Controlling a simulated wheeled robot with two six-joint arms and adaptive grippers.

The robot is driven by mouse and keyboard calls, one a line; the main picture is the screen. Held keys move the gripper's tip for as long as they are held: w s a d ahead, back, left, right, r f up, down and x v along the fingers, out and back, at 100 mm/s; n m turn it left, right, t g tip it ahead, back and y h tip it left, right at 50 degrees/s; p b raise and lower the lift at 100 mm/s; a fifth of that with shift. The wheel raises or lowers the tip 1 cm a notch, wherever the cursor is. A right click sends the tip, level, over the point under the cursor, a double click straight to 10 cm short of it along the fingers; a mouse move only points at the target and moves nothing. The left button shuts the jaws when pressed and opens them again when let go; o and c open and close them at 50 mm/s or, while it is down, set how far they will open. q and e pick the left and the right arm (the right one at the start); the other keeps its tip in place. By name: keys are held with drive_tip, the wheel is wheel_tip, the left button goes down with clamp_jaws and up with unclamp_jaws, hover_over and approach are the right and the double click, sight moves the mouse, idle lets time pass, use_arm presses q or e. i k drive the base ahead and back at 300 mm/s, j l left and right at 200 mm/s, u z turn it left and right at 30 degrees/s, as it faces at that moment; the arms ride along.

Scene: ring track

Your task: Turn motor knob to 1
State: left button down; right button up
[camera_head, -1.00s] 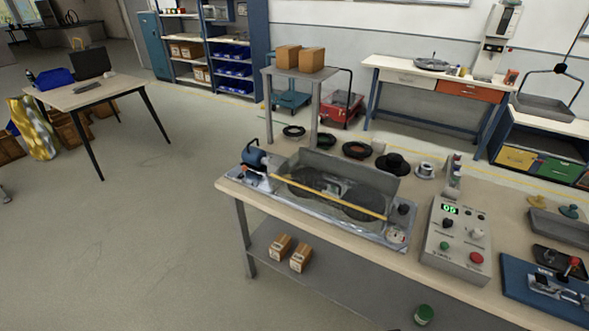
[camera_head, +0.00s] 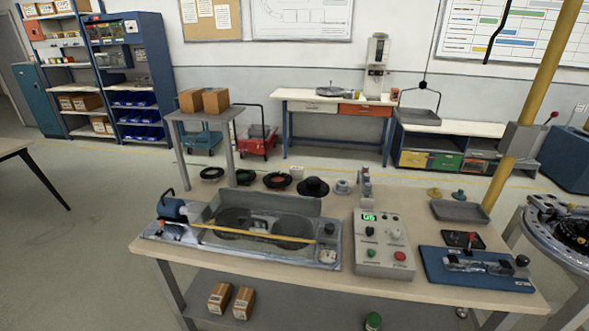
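A grey control box (camera_head: 383,244) stands on the wooden workbench (camera_head: 322,282), right of centre. It has a small green lit display (camera_head: 369,217) at its upper left. Below the display is a dark knob (camera_head: 370,231), with a light knob (camera_head: 396,234) to its right. A green button (camera_head: 371,253) and a red button (camera_head: 400,256) sit along its front. The labels and knob settings are too small to read. Neither of my grippers is in view.
A clear-sided machine with a yellow rod (camera_head: 255,233) fills the bench's left part. A blue fixture plate (camera_head: 434,262) lies right of the box. A yellow post (camera_head: 527,110) and a round metal table (camera_head: 566,213) stand at the right. Open floor lies at the left.

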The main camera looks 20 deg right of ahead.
sight(396, 234)
drive_tip(key=z, duration=1.35)
drive_tip(key=u, duration=0.35)
